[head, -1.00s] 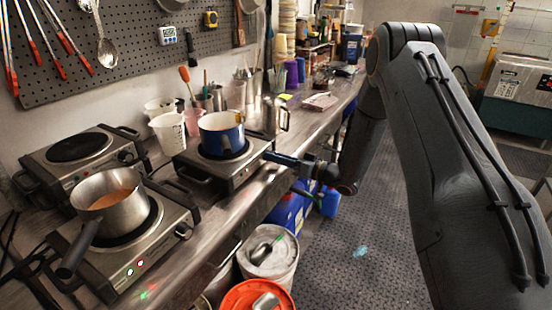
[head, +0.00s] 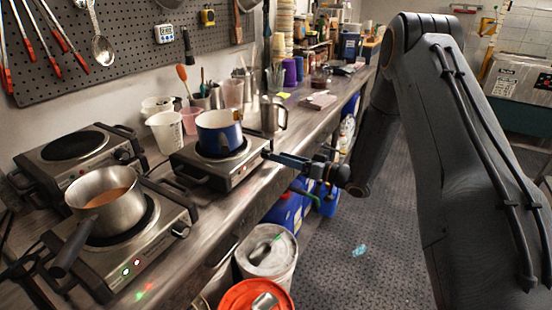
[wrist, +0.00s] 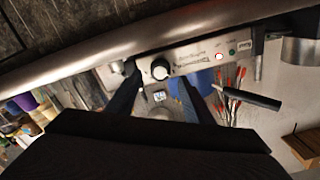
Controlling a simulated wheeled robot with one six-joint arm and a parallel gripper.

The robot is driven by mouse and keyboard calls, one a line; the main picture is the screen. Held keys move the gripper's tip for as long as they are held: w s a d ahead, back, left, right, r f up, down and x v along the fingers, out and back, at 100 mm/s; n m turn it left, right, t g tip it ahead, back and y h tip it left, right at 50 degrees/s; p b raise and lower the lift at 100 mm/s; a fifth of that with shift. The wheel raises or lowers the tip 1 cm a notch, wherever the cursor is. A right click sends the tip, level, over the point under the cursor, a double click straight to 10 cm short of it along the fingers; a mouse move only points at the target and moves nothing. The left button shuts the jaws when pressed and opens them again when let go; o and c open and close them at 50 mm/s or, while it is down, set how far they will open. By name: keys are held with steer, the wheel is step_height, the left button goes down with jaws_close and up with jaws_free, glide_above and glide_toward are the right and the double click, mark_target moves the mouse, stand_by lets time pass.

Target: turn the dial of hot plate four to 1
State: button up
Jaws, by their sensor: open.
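The right-hand hot plate (head: 213,181) stands on the steel bench with a blue pot (head: 219,141) on it. My gripper (head: 272,156) is at its front right corner and hides its dial in the head view. My open gripper (wrist: 159,80) has one dark finger on each side of the dial in that picture. I cannot tell whether the fingers touch it. The dial's pointer and the plate's number are too small to read.
A hot plate with a steel saucepan (head: 108,201) stands front left, and a bare hot plate (head: 75,146) behind it. Cups and jugs (head: 166,132) stand behind the blue pot. Lidded buckets (head: 267,252) stand below the bench edge.

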steer(key=shift+b+v, duration=0.4)
steer(key=shift+v, duration=1.65)
